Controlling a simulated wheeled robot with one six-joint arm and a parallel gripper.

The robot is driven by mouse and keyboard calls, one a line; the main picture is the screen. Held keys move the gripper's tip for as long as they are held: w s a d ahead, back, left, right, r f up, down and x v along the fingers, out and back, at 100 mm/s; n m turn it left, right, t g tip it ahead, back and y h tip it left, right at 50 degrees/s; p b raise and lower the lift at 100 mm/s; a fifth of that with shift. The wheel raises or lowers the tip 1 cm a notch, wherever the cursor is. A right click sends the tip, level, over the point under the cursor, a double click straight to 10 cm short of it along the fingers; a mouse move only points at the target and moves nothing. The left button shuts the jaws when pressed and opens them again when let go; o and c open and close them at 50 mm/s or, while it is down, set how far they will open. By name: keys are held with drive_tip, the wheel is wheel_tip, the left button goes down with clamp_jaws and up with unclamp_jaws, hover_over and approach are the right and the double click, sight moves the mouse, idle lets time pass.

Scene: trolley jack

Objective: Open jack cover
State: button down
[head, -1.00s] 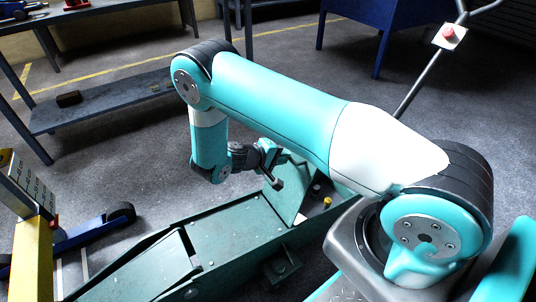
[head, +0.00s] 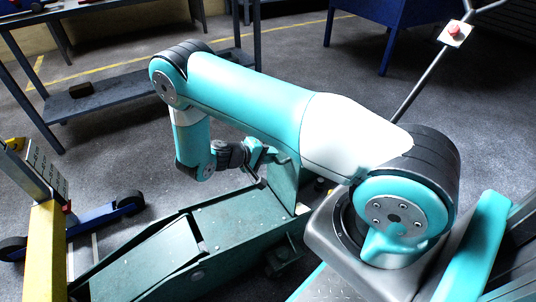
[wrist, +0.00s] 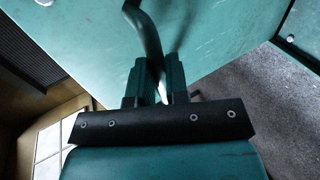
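The green trolley jack (head: 240,218) lies low on the floor in the head view. Its cover (head: 283,185) stands raised on edge at the right part of the body. In the wrist view the cover (wrist: 215,40) is a broad teal panel filling the upper picture. A dark curved handle (wrist: 146,35) comes off it towards me. My gripper (wrist: 157,75) is at the handle, with one finger on each side of it, and appears closed on it. In the head view my gripper (head: 255,170) is just left of the cover. The exact finger contact is hard to see.
A blue wheeled jack part (head: 100,220) and a yellow post (head: 45,245) stand at the left. A grey workbench (head: 130,90) is behind, and a blue cabinet (head: 375,25) is at the back right. Open floor lies between bench and jack.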

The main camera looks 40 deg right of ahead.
drive_tip(key=c, duration=1.1)
unclamp_jaws()
drive_tip(key=shift+f, duration=0.55)
drive_tip(key=shift+a+r, duration=0.1)
drive_tip(key=p+v, duration=0.1)
drive_tip(key=v, duration=1.6)
drive_tip(key=shift+w+r+p, duration=0.1)
drive_tip(key=shift+r+p, duration=0.15)
drive_tip(key=shift+p, duration=0.1)
